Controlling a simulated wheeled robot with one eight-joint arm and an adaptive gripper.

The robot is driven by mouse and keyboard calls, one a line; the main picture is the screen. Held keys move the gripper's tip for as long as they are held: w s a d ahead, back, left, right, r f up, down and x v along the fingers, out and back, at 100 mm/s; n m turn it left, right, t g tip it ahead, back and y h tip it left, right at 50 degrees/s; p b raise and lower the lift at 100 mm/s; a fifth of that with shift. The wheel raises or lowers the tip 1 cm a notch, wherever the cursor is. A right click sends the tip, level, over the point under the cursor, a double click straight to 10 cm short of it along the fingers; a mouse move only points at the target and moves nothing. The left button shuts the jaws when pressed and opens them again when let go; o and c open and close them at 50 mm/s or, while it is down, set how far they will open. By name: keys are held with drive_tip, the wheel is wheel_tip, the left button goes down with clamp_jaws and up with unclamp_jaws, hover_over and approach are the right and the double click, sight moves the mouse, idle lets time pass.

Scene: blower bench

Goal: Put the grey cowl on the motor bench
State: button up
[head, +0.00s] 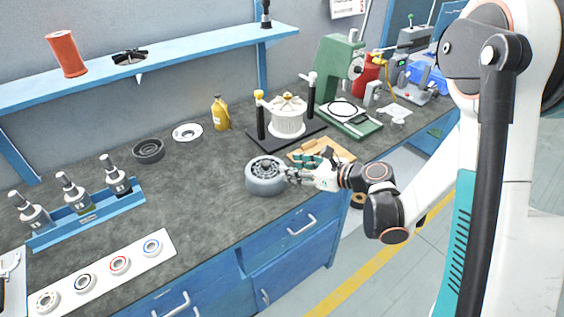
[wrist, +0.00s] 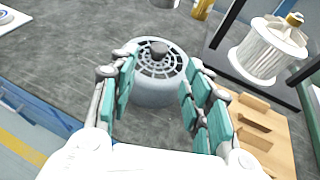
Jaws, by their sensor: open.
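The grey cowl (head: 265,177) is a short round drum with a slotted grille on top, standing upright on the dark worktop near its front edge. In the wrist view the cowl (wrist: 158,88) lies ahead, between the two teal-padded fingers. My gripper (head: 290,174) is open at the cowl's right side; whether the fingers touch it I cannot tell. In the wrist view the gripper (wrist: 161,62) holds nothing. The likely motor bench, a black base (head: 262,139) with upright posts, carries a white finned motor (head: 287,120) behind the cowl. The motor also shows in the wrist view (wrist: 268,50).
A wooden block (head: 335,149) lies just right of the cowl, beside my gripper. A yellow bottle (head: 220,114), a dark ring (head: 149,151) and a pale disc (head: 187,132) stand behind. A blue rack (head: 90,218) is at left. The worktop left of the cowl is clear.

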drive_tip(key=w+d+r+m+t+h, duration=0.1)
drive_tip(key=d+r+m+t, duration=0.25)
drive_tip(key=r+m, duration=0.45)
drive_tip(key=w+d+r+m+t+h, duration=0.1)
drive_tip(key=d+r+m+t, duration=0.25)
drive_tip(key=r, duration=0.85)
drive_tip(key=s+d+r+m+t+h, duration=0.25)
drive_tip(key=d+r+m+h, duration=0.55)
drive_tip(key=m, duration=0.8)
drive_tip(key=s+d+f+m+g+h, duration=0.4)
drive_tip(key=s+d+f+m+g, duration=0.15)
drive_tip(key=s+m, duration=0.55)
drive_tip(key=s+a+f+m+g+y, duration=0.1)
drive_tip(key=s+a+f+m+g, duration=0.2)
drive_tip(key=s, duration=0.3)
drive_tip(key=s+a+f+m+g+y, duration=0.2)
drive_tip(key=s+a+f+m, duration=0.2)
drive_tip(key=s+f, duration=0.2)
drive_tip(key=shift+s+a+m+g, duration=0.2)
drive_tip(key=shift+s+m+g, duration=0.2)
drive_tip(key=shift+s, duration=0.4)
